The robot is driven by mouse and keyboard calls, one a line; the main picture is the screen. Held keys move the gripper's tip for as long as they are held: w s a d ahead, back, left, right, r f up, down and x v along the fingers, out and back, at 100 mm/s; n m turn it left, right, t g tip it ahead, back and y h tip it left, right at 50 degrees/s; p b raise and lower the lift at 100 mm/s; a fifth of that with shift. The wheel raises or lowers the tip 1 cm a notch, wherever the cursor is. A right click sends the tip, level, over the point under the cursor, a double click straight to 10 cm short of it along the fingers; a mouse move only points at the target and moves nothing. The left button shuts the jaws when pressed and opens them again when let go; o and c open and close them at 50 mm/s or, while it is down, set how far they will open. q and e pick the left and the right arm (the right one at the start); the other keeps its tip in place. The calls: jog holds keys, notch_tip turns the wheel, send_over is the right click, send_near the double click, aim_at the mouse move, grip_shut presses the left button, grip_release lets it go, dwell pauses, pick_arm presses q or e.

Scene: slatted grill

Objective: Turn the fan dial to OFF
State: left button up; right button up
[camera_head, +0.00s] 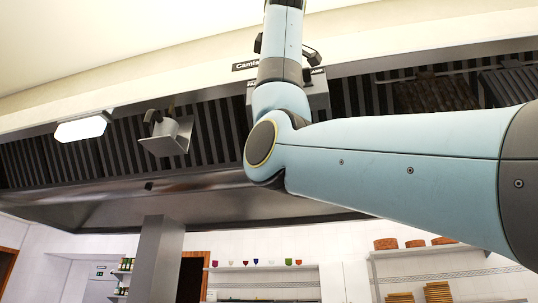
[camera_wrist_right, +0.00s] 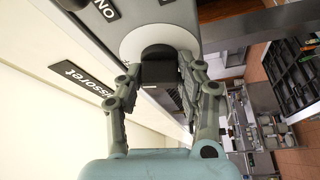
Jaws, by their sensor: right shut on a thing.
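In the right wrist view, the dial shows as a dark knob (camera_wrist_right: 158,50) on a round white disc (camera_wrist_right: 135,45), set on a grey control box (camera_wrist_right: 90,75). A label reading "ON" (camera_wrist_right: 103,13) is beside the disc. My right gripper (camera_wrist_right: 165,66) has a finger on each side of the knob and is shut on it. The dial's pointer is hidden, so its setting cannot be read. In the head view the control box (camera_head: 318,98) is mostly behind my right arm, with partly covered labels at its top. My left gripper is not in view.
The box hangs against the slatted grill (camera_head: 210,130) of a metal hood (camera_head: 130,195). A lit lamp (camera_head: 82,128) and a small grey fixture (camera_head: 167,138) are at left. Shelves (camera_head: 430,248) stand on the far wall below.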

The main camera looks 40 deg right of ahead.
jog(key=shift+n+g+y, duration=0.5)
jog(key=shift+n+g, duration=0.1)
jog(key=shift+n, duration=1.1)
jog(key=o, duration=1.2)
jog(key=shift+c, duration=0.2)
jog(key=v, duration=1.2)
